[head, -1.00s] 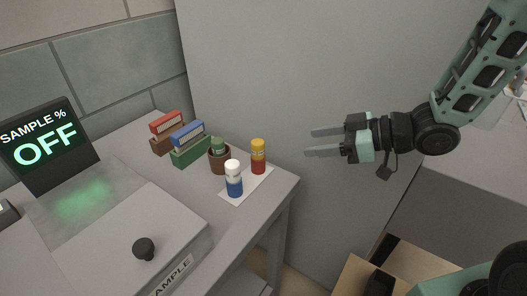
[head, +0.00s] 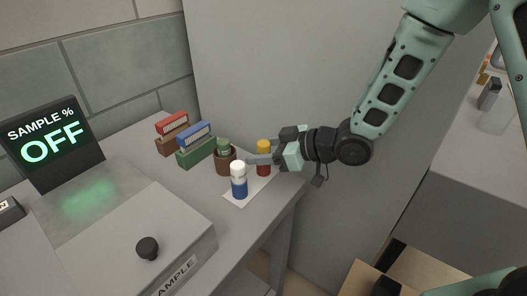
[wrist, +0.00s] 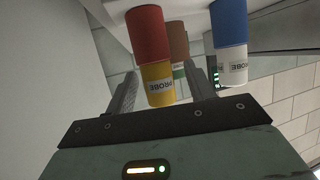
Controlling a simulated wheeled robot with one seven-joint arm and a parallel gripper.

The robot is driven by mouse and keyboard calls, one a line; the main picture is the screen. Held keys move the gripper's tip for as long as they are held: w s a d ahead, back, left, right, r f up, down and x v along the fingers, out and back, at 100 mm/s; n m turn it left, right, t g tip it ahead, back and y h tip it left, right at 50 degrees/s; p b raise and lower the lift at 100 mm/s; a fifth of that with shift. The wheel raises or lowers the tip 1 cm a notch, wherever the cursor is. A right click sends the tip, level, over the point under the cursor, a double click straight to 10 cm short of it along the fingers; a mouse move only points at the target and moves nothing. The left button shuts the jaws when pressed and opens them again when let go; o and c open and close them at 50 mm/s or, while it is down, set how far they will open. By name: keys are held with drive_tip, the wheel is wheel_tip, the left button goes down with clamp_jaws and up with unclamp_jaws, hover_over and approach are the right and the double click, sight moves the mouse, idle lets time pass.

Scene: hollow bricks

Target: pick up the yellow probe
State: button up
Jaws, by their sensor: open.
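The yellow probe (head: 263,145) has a yellow top and a red lower part. It stands upright on a white mat (head: 235,199) near the right end of the bench. My gripper (head: 256,158) is open at it, partly covering it in the head view. In the wrist view the yellow probe (wrist: 157,82) shows between my two spread fingers (wrist: 160,78), its label turned to the camera. I cannot tell whether either finger touches it.
A white and blue probe (head: 239,181) stands close by on the mat. Red and blue boxes (head: 194,138) stand further left. A wall panel rises behind. A screen (head: 51,145) reads SAMPLE % OFF.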

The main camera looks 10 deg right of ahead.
drive_tip(key=shift+x, duration=0.85)
drive_tip(key=shift+c, duration=0.3)
drive_tip(key=c, duration=1)
